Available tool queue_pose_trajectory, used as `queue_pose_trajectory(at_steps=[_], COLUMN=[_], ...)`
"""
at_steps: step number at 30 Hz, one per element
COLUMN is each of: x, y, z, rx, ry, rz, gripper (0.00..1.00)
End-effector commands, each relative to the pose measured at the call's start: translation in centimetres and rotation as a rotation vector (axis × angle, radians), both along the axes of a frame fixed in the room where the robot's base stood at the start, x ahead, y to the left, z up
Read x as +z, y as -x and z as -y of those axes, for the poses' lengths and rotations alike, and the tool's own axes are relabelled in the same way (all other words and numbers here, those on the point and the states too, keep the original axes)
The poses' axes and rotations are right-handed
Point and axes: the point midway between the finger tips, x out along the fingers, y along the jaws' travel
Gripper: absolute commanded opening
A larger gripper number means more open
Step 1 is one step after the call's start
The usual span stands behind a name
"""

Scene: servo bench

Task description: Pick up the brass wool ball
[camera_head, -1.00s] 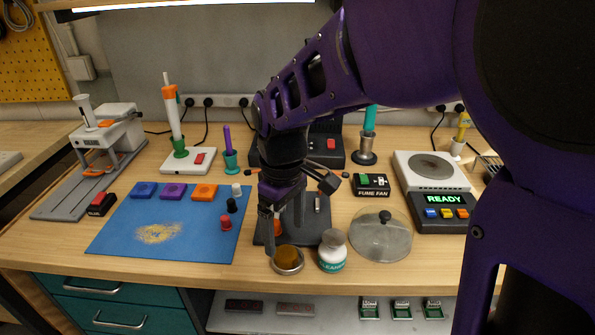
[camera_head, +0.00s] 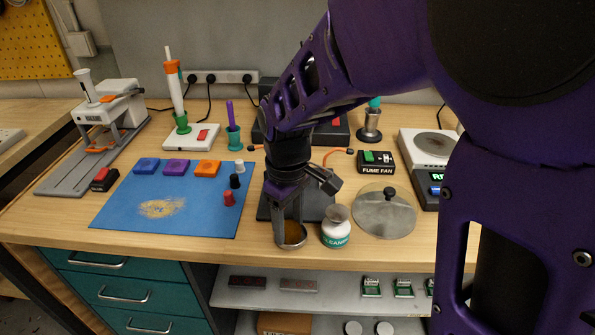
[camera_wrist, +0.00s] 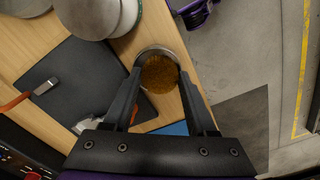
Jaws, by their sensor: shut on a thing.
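The brass wool ball (camera_wrist: 159,74) is a brown-gold ball sitting in a small round metal cup (camera_wrist: 143,52) near the bench's front edge. In the head view the ball (camera_head: 293,229) shows only partly, inside the cup's rim and behind my gripper. My gripper (camera_head: 290,238) points down over the cup. In the wrist view its two dark fingers (camera_wrist: 159,80) reach to either side of the ball and are shut on it. The ball is still at the cup, and I cannot tell whether it is lifted at all.
A round glass-like lid (camera_head: 384,215) lies further right. A blue mat (camera_head: 125,200) with yellow crumbs, coloured blocks and small caps lies to the left. The bench's front edge is just before the cup.

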Motion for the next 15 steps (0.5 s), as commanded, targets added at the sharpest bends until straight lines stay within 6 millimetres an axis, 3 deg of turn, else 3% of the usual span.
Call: queue_pose_trajectory(at_steps=[1,5,11,15], x=[0.0,0.0,0.1,1.3], y=[0.0,0.0,0.0,-0.1], z=[0.0,0.0,0.0,0.0], rx=[0.0,0.0,0.0,0.0], ry=[0.0,0.0,-0.001,-0.001], rz=[0.0,0.0,0.001,0.003], gripper=[0.27,0.04,0.04,0.04])
